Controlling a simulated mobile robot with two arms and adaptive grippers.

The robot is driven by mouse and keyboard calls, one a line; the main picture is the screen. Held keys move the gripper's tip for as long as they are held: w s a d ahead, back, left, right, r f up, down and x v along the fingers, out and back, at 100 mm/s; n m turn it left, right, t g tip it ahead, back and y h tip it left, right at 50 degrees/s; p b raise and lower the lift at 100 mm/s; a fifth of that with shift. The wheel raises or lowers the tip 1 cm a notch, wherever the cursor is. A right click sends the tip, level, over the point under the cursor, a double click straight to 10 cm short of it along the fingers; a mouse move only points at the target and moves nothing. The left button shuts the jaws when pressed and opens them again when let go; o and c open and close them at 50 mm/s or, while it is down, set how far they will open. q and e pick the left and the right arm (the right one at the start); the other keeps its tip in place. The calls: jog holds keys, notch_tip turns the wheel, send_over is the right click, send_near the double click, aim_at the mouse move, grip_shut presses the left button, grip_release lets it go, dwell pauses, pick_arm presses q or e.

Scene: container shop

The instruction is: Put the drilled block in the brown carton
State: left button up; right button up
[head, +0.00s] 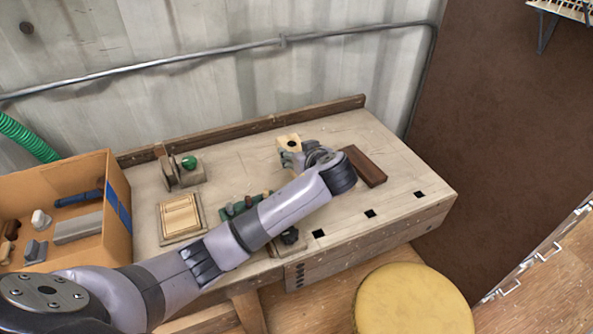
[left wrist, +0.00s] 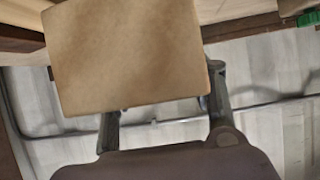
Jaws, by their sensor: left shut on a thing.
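The drilled block (head: 289,142) is pale wood with a dark round hole in its face. It shows beyond my left gripper (head: 287,157), over the far part of the workbench. In the left wrist view the block (left wrist: 125,55) is a large plain tan face between the two dark fingers, which are shut on it. I cannot tell whether it touches the bench top. The brown carton (head: 85,172) is at the left, open at the top, with a blue strip on its side. It holds several grey, white and blue things. My right gripper is not in view.
The workbench (head: 350,130) carries a dark brown wooden bar (head: 365,166) right of my gripper, a wooden tray (head: 180,217), a wooden stand with a green knob (head: 189,162), and green-handled items (head: 240,206) partly behind my arm. A yellow round stool (head: 412,302) stands in front.

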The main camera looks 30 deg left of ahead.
pick_arm(q)
jog(key=shift+f, duration=3.25)
jog(key=shift+f, duration=0.2)
jog(key=o, duration=1.4)
jog(key=shift+o, duration=0.2)
